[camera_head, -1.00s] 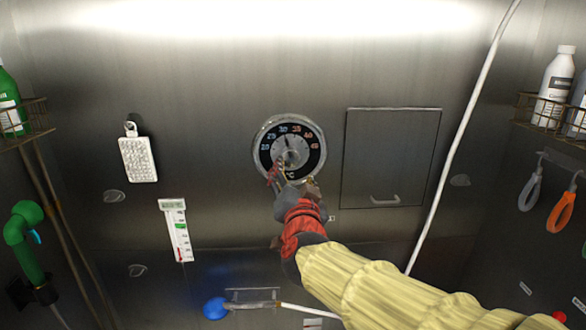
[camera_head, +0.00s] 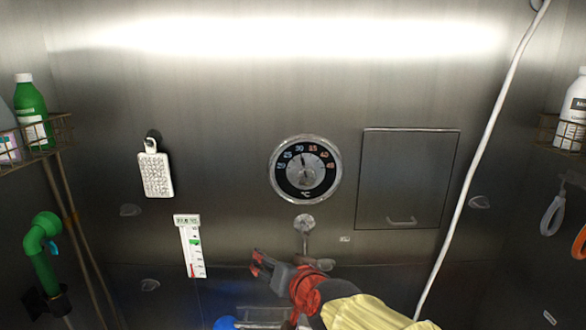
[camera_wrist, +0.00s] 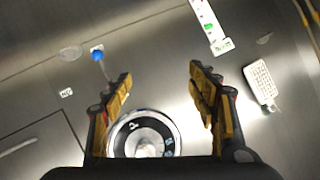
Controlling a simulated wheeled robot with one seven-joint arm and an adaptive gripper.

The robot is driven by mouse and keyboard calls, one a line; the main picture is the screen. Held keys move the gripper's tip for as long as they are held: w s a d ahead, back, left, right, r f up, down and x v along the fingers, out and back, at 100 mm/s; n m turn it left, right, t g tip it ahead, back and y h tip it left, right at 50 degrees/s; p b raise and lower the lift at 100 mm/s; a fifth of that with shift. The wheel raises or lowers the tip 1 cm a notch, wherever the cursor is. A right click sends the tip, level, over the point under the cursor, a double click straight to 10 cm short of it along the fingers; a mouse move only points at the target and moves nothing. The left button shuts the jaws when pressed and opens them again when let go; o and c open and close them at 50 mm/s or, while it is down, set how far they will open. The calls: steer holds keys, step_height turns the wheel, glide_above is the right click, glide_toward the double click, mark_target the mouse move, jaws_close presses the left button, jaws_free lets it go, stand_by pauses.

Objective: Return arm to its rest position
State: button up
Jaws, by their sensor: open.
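My gripper (camera_head: 262,268) is at the lower middle of the head view, below the round dial (camera_head: 306,169) and apart from it. It has red and dark grey parts, and my arm comes in from the bottom right in a yellow sleeve. In the wrist view my gripper (camera_wrist: 160,78) shows two yellow-faced fingers spread apart with nothing between the tips. The dial (camera_wrist: 145,138) shows behind and between the fingers there, partly hidden by the gripper body.
A white thermometer strip (camera_head: 190,246) and a white textured block (camera_head: 156,174) hang left. A green bottle (camera_head: 31,110) stands in a left rack.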

steer(key=s+d+f+n+g+h, duration=0.1)
steer(key=s+d+f+g, duration=0.3)
steer(key=s, duration=0.3)
steer(key=s+d+f+n+g, duration=0.1)
steer(key=s+d+f, duration=0.2)
steer(key=s+f, duration=0.35)
steer(key=s+d+f+m+g+h+b, duration=0.1)
steer(key=s+d+h, duration=0.3)
steer(key=s+d, duration=0.9)
steer(key=d+b, duration=0.1)
steer(key=d, duration=0.1)
steer(key=shift+d, duration=0.3)
